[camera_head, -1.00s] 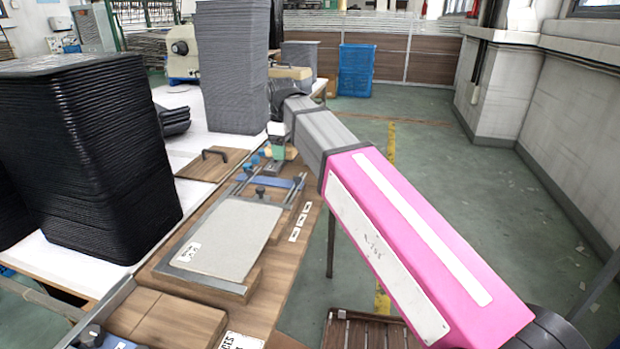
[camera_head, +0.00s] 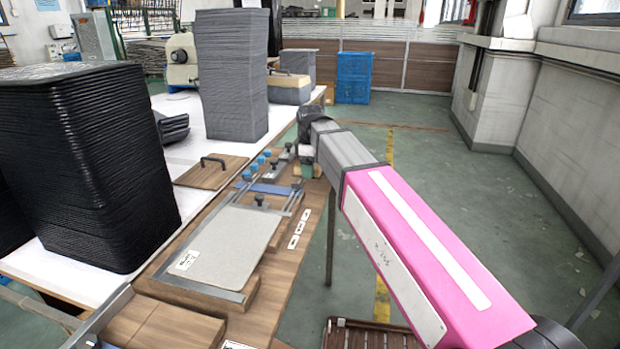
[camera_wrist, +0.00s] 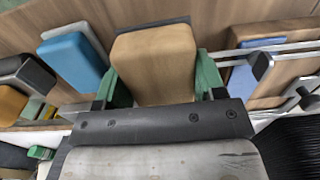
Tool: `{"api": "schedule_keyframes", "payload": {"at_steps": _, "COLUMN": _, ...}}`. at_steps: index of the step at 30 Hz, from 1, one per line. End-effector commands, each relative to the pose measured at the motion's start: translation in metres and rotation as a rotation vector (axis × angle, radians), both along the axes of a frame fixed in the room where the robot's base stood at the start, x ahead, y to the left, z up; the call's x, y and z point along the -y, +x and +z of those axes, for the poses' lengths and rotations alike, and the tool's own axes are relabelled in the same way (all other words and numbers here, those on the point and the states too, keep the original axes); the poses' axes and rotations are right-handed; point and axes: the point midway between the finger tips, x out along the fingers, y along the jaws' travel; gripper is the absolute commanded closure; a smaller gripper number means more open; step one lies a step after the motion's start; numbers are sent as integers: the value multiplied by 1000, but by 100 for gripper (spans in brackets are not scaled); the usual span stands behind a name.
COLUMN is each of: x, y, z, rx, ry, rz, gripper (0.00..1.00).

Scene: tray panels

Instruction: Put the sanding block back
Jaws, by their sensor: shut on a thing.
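In the wrist view a tan block with a dark edge, which looks like the sanding block (camera_wrist: 155,62), sits between the green fingers of my gripper (camera_wrist: 157,80). The fingers are shut on its two sides. In the head view my gripper (camera_head: 306,171) is at the right edge of the wooden bench board (camera_head: 268,318), beyond the clamp rails. The block is hidden there by my arm. I cannot tell whether the block touches the board.
In the wrist view a blue block (camera_wrist: 74,62) lies left of my gripper, and metal rails with a dark knob (camera_wrist: 262,66) lie right. In the head view a grey panel (camera_head: 232,240) lies on the board. Black (camera_head: 90,165) and grey (camera_head: 232,75) tray stacks stand left.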

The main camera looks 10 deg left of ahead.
Motion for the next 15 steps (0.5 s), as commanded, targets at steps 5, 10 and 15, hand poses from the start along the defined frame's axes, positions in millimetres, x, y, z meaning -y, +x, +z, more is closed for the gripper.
{"api": "schedule_keyframes", "payload": {"at_steps": 5, "x": 0, "y": -1, "z": -20, "rx": -1, "ry": -1, "rz": 0, "gripper": 59}}
{"api": "schedule_keyframes", "payload": {"at_steps": 10, "x": 0, "y": -1, "z": -37, "rx": 0, "ry": 0, "rz": 0, "gripper": 59}}
{"api": "schedule_keyframes", "payload": {"at_steps": 15, "x": 0, "y": 0, "z": -38, "rx": 1, "ry": 0, "rz": 0, "gripper": 59}}
